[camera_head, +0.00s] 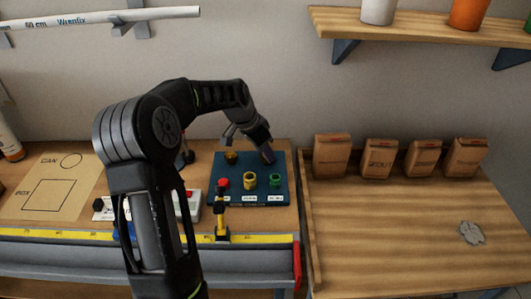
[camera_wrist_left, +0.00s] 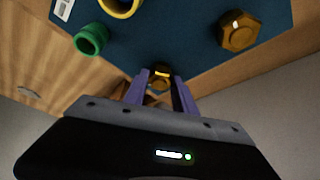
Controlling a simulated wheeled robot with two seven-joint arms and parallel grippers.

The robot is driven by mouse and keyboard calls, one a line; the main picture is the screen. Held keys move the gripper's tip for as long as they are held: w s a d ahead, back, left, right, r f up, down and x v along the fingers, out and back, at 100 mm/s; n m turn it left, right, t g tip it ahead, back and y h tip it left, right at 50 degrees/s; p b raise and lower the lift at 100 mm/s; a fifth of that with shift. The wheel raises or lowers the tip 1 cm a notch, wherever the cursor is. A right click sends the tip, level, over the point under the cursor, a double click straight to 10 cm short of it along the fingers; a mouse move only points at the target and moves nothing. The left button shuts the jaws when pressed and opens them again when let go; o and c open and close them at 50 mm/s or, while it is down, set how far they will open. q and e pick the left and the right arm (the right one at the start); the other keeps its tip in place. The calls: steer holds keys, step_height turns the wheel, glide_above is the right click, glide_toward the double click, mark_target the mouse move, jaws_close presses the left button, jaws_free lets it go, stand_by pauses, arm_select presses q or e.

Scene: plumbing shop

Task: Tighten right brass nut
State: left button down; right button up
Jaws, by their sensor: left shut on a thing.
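A dark blue board (camera_head: 212,170) lies on the bench. The left brass nut (camera_head: 231,157) sits at its back and also shows in the left wrist view (camera_wrist_left: 240,31). My left gripper (camera_head: 267,155) reaches down at the board's back right corner and hides the right brass nut in the head view. In the left wrist view, the purple fingers (camera_wrist_left: 161,82) are shut on the right brass nut (camera_wrist_left: 162,71), which is mostly hidden between them. My right gripper is not in view.
At the board's front are a red knob (camera_head: 223,183), a yellow ring (camera_head: 250,180) and a green ring (camera_head: 275,180). A yellow ruler strip (camera_head: 270,238) runs along the bench edge. Several brown bags (camera_head: 332,156) stand on the wooden top at the right.

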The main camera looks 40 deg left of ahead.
arm_select(q)
steer(key=m, duration=0.2)
steer(key=m+h, duration=0.1)
steer(key=shift+w+a+m+g, duration=0.15)
steer(key=shift+m+g, duration=0.25)
steer(key=m+h, duration=0.1)
steer(key=m, duration=0.1)
steer(key=shift+a+m+g, duration=0.1)
steer(key=shift+m+g, duration=0.3)
steer(key=m+g+p, duration=0.1)
steer(key=m+p, duration=0.1)
steer(key=m, duration=0.1)
steer(key=shift+w+r+h, duration=0.15)
steer(key=shift+h, duration=0.25)
steer(key=shift+m+g+p, duration=0.4)
steer(key=shift+m+p, duration=0.7)
steer(key=shift+m, duration=0.1)
steer(key=shift+w+a+m+p, duration=0.1)
steer(key=shift+m+p, duration=0.25)
steer(key=shift+m, duration=0.15)
steer(key=c, duration=1)
jaws_free()
